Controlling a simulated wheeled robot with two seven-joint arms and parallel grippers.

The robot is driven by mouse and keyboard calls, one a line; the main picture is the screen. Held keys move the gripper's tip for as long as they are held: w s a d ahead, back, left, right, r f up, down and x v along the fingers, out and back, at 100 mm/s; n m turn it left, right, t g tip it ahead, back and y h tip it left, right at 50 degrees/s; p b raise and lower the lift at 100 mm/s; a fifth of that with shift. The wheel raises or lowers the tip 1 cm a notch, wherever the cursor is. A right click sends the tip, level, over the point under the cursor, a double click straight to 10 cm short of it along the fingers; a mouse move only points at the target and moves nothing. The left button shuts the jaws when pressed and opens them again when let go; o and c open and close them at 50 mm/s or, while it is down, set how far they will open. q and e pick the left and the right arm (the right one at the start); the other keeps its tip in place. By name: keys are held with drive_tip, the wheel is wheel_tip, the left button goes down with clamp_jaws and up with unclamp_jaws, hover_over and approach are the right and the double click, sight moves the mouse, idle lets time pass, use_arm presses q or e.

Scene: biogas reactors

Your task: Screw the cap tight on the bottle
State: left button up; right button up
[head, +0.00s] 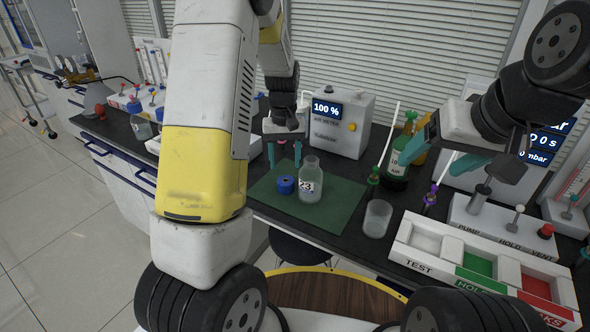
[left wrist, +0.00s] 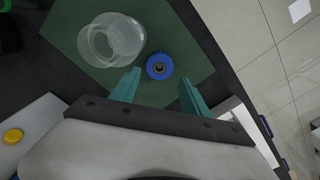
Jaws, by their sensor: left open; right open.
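The bottle (head: 311,184) is clear glass with a "23" label and stands upright and uncapped on the green mat (head: 338,200). It also shows from above in the left wrist view (left wrist: 112,40). The blue cap (head: 286,186) lies on the mat just left of the bottle, apart from it; in the left wrist view the cap (left wrist: 160,66) shows a dark centre hole. My left gripper (head: 284,160) is open and empty, its teal fingers behind and above the cap. In the left wrist view the cap lies just beyond the fingertips. My right gripper (head: 392,148) is open at the right, away from both.
A meter box (head: 341,122) reading 100 % stands behind the mat. An empty glass beaker (head: 376,218), a green bottle (head: 398,160) and a sorting tray (head: 428,268) are at the right. The mat's right part is clear.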

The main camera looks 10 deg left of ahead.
sight(286, 179)
use_arm(q)
drive_tip(key=shift+f, duration=1.3)
drive_tip(key=shift+f, duration=0.15)
wheel_tip(286, 179, down, 5)
drive_tip(key=shift+w, duration=0.15)
drive_tip(key=c, duration=1.1)
wheel_tip(286, 179, up, 18)
